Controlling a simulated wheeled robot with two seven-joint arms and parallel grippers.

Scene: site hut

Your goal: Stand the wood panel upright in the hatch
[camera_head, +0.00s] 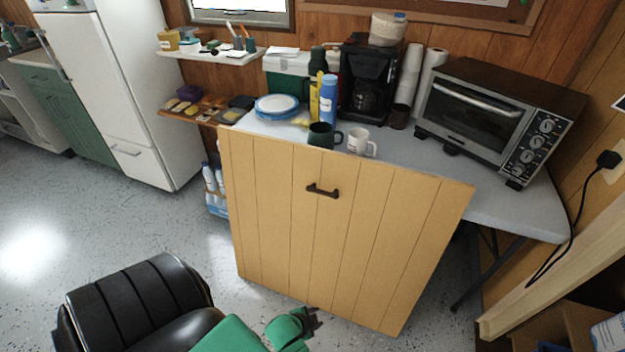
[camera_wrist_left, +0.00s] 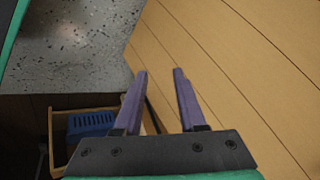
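The wood panel (camera_head: 340,235) is a large tan planked board with a dark handle (camera_head: 322,190). In the head view it stands steeply, slightly tilted, in front of the table. My left gripper (camera_head: 314,320) is low before the panel's lower part. In the left wrist view its two purple-grey fingers (camera_wrist_left: 160,72) are apart, with nothing seen clamped between them. The panel (camera_wrist_left: 245,70) fills the right side there, close to the fingers; whether they touch it I cannot tell. I cannot make out the hatch for certain. My right gripper is not in view.
Behind the panel, a table (camera_head: 400,165) holds mugs, a coffee maker (camera_head: 368,85) and a toaster oven (camera_head: 490,110). A black padded chair (camera_head: 140,300) stands at lower left. A pale wooden beam (camera_head: 560,265) is at right. Speckled floor is clear at left.

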